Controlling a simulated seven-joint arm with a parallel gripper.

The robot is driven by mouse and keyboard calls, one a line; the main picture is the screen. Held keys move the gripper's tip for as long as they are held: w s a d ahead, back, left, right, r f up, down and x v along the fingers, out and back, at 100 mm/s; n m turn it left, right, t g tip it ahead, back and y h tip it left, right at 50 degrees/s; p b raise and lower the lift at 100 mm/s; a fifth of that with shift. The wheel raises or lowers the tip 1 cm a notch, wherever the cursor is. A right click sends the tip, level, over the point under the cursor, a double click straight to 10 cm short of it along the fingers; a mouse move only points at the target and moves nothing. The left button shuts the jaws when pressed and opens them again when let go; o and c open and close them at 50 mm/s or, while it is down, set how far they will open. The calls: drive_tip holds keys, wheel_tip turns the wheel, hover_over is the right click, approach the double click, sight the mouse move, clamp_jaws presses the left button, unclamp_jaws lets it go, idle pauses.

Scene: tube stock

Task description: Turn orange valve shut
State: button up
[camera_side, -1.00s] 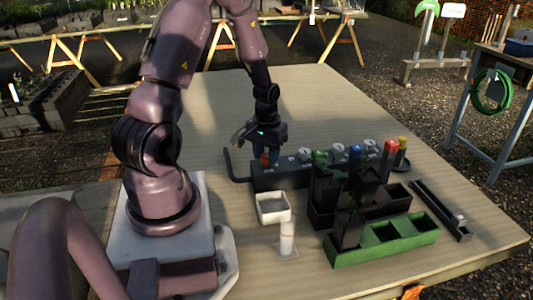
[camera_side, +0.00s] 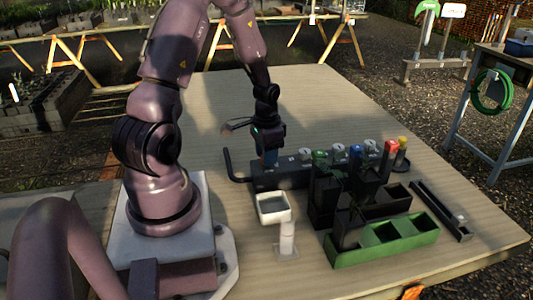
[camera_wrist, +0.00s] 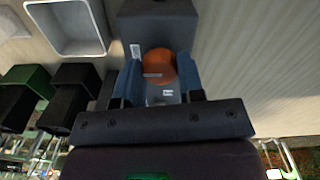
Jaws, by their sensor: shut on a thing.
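The orange valve (camera_wrist: 160,64) shows in the wrist view as a round orange knob on a dark block. My gripper (camera_wrist: 160,75) has its two blue fingers on either side of the knob and is shut on it. In the side view my gripper (camera_side: 268,158) is at the left end of the dark manifold block (camera_side: 292,177), pointing down. There the fingers and wrist hide the orange knob.
Several knobs and coloured caps, among them a red cap (camera_side: 391,146), line the block to the right. A white tray (camera_side: 259,207) on a stand is in front. Black pots and a green crate (camera_side: 345,258) stand front right. The table behind is clear.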

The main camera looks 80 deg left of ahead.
idle(0.4)
drive_tip(key=o, duration=0.9)
wheel_tip(320, 180, up, 13)
drive_tip(key=s+d+r+t, duration=0.1)
drive_tip(key=d+r+t, duration=0.1)
drive_tip(key=d+r, duration=0.2)
drive_tip(key=s+d+r+m+t, duration=0.1)
drive_tip(key=d+r, duration=0.4)
drive_tip(key=d, duration=0.6)
drive_tip(key=s+d+r+m+t, duration=0.1)
drive_tip(key=d+r+t, duration=0.1)
drive_tip(key=d+r, duration=0.2)
drive_tip(key=shift+s+d+r+t, duration=0.1)
drive_tip(key=shift+s+d, duration=0.05)
drive_tip(key=shift+d, duration=0.45)
drive_tip(key=shift+s+d+r+t, duration=0.1)
drive_tip(key=shift+d+r, duration=0.05)
drive_tip(key=shift+d, duration=0.4)
drive_tip(key=shift+s+d+r+t, duration=0.1)
drive_tip(key=shift+s+d, duration=0.05)
drive_tip(key=shift+d, duration=0.45)
